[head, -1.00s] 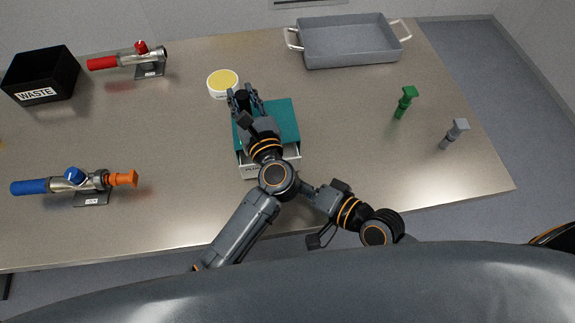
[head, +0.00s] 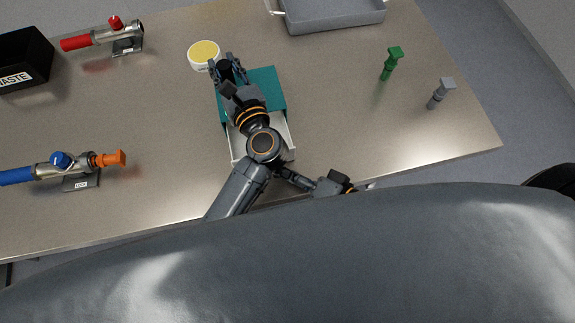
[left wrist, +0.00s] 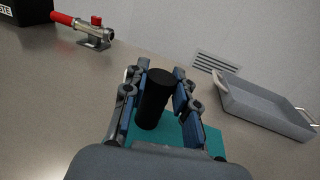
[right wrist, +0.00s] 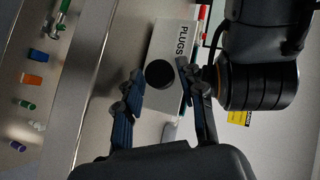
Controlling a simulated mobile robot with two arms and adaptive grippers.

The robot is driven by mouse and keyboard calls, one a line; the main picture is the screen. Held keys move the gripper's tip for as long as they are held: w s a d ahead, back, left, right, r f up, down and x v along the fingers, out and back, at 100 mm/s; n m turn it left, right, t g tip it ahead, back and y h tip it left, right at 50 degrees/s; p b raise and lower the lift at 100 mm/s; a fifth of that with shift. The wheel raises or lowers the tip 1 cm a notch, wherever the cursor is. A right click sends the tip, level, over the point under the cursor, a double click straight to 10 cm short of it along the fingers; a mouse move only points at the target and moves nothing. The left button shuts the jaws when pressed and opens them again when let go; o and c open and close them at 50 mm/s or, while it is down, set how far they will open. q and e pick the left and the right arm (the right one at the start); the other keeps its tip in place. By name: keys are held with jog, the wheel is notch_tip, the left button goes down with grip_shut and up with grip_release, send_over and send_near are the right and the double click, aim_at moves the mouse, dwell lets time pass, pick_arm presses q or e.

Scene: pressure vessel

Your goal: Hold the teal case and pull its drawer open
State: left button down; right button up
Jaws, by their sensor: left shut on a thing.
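The teal case (head: 267,82) sits on the table with its white drawer (head: 286,142) partly pulled out toward me. My left gripper (head: 222,66) is shut on the black post on top of the case. In the left wrist view, this post (left wrist: 153,100) stands between the fingers, above the teal top (left wrist: 212,140). In the right wrist view, the drawer front (right wrist: 172,40) reads PLUGS and has a round black knob (right wrist: 158,73). My left arm hides part of the drawer in the head view.
A yellow-topped round tub (head: 204,54) stands just behind the case. A green plug (head: 391,62) and a grey plug (head: 439,93) stand to the right. A grey tray (head: 335,14), a black WASTE bin (head: 22,60) and red-handled (head: 105,36) and blue-handled (head: 50,170) fittings lie farther off.

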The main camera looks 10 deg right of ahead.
jog(key=v, duration=1.2)
dwell(0.3)
pick_arm(q)
jog(key=c, duration=1)
grip_release()
jog(key=v, duration=1.2)
